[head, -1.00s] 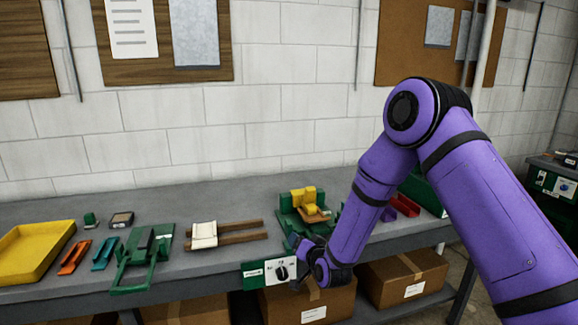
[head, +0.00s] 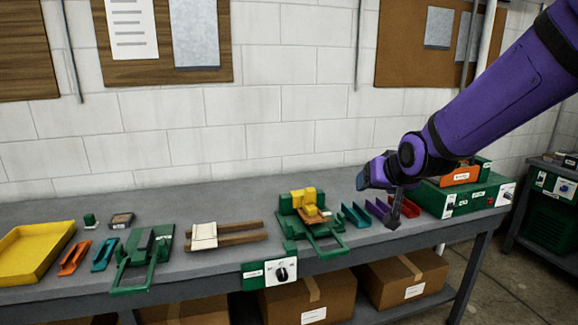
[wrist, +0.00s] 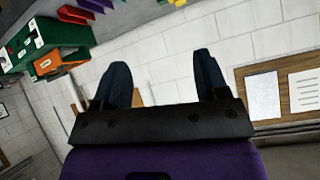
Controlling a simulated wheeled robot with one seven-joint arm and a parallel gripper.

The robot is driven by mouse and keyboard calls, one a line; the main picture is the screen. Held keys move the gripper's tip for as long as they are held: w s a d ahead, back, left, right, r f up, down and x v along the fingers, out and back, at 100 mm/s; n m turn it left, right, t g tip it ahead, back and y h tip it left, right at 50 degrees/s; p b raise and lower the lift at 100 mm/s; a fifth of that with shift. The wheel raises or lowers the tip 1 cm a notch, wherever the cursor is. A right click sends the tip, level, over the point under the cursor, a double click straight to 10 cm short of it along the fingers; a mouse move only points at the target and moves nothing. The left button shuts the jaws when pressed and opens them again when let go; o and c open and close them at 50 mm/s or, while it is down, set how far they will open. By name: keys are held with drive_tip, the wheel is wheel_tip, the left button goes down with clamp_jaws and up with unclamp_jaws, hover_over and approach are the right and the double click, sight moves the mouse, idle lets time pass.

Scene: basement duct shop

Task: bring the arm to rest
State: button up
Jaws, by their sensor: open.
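My gripper (head: 364,181) is in the air above the right part of the bench in the head view, below and left of my purple arm. In the wrist view, its two dark blue fingers (wrist: 162,78) stand wide apart with nothing between them. The wall shows beyond the fingers. My arm comes in from the upper right edge of the head view.
Below are blue, purple and red channel pieces (head: 378,209). A green machine (head: 467,201) stands to the right, and a green fixture with yellow blocks (head: 303,198) to the left. A yellow tray (head: 35,252) lies far left. Cardboard boxes (head: 308,302) sit underneath.

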drive_tip(key=s+d+r+g, duration=0.1)
drive_tip(key=s+d+r, duration=0.1)
drive_tip(key=s, duration=0.8)
drive_tip(key=s+d+r+g+h, duration=0.1)
drive_tip(key=s+d, duration=0.4)
drive_tip(key=s, duration=0.5)
drive_tip(key=s+d+r+g+h, duration=0.1)
drive_tip(key=s+d+r+g, duration=0.1)
drive_tip(key=s, duration=0.7)
drive_tip(key=shift+s+d+r+g, duration=0.3)
drive_tip(key=shift+s+d+r, duration=0.1)
drive_tip(key=shift+d+r, duration=0.5)
